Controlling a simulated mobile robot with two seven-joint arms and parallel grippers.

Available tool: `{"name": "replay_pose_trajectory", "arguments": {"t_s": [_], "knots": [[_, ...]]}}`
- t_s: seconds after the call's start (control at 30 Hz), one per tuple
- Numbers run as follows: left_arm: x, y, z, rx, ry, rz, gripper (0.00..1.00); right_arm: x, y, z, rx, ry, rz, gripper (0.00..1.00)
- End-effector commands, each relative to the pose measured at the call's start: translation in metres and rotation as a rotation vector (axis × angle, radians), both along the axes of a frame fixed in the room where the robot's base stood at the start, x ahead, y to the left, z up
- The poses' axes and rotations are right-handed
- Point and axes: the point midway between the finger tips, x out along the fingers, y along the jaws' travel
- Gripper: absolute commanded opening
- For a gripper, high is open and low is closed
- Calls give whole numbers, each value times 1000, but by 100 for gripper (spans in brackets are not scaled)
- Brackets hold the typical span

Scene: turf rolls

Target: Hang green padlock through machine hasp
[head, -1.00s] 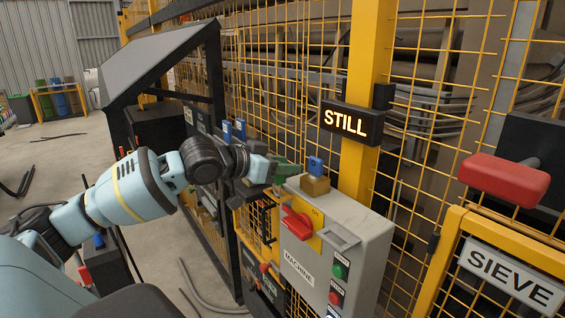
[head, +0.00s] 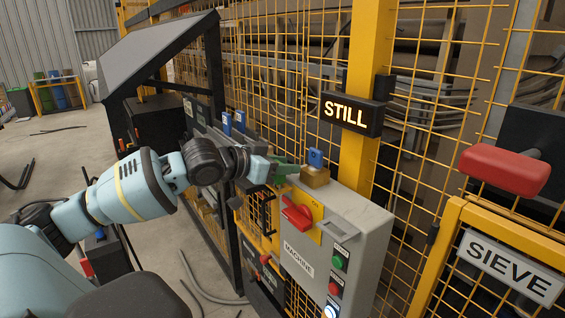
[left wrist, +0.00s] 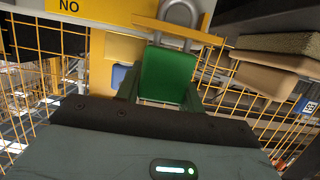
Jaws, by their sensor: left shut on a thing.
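The green padlock (left wrist: 167,75) is between the fingers of my left gripper (left wrist: 160,98), which is shut on it. Its grey shackle (left wrist: 180,13) points away from the gripper, and a thin yellow bar (left wrist: 205,36) crosses it in the left wrist view. I cannot tell whether the shackle passes through anything. In the head view the green padlock (head: 286,170) is at the upper left edge of the grey machine box (head: 362,225), partly hidden by my left gripper (head: 277,168). The box has a red switch handle (head: 297,213) on a yellow plate. My right gripper is not in view.
A brass-coloured block (head: 314,177) with a blue tag (head: 316,158) stands on the box top, close to the padlock. A "STILL" sign (head: 345,112) hangs on the yellow post. Yellow mesh fencing stands behind. A red handle (head: 503,170) and "SIEVE" gate are at right.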

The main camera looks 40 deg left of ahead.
Motion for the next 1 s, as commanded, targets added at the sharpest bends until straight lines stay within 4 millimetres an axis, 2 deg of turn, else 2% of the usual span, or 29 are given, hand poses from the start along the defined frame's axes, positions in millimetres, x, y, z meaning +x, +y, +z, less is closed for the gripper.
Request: {"name": "replay_pose_trajectory", "arguments": {"t_s": [0.43,0.47,0.63,1.0], "knots": [[0,0,-9,-1,-2,0,13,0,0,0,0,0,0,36],[0,0,-9,-1,-2,0,39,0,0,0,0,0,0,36],[0,0,-9,-1,-2,0,61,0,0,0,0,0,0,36],[-1,1,-10,1,1,1,63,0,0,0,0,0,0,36]]}}
